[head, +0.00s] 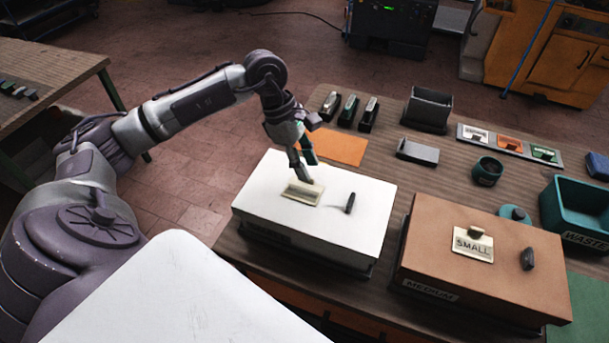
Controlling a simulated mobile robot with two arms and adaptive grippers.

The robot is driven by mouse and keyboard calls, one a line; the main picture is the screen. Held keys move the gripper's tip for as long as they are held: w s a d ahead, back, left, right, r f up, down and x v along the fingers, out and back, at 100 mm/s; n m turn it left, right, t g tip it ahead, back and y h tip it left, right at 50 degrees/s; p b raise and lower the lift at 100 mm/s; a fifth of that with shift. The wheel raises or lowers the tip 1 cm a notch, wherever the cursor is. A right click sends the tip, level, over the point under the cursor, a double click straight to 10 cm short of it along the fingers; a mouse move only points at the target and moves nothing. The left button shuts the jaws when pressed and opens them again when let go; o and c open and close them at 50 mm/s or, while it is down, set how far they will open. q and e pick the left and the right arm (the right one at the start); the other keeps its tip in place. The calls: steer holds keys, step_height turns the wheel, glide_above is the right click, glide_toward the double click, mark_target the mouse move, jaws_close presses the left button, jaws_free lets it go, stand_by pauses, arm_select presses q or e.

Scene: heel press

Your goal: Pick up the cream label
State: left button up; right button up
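A blank-looking cream label (303,195) lies on top of the white box (260,205), left of a small dark knob (350,203). A second cream label reading SMALL (472,246) lies on the brown box (425,265), with a small dark tab at its top edge. My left gripper (308,171) points down just above the far edge of the label on the white box. Its two fingers look apart, with nothing visible between them. Whether a fingertip touches the label is hard to tell. My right gripper is not in view.
An orange sheet (338,147), several stamp-like tools (348,111), a dark holder (427,109) and a grey block (418,151) are behind the boxes. The dark knob on the white box is close to the label.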

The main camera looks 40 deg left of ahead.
mark_target(303, 188)
arm_select(q)
steer(key=shift+p+x, duration=0.4)
steer(key=shift+x, duration=1.1)
steer(key=shift+d, duration=0.1)
jaws_close()
steer(key=shift+r, duration=0.1)
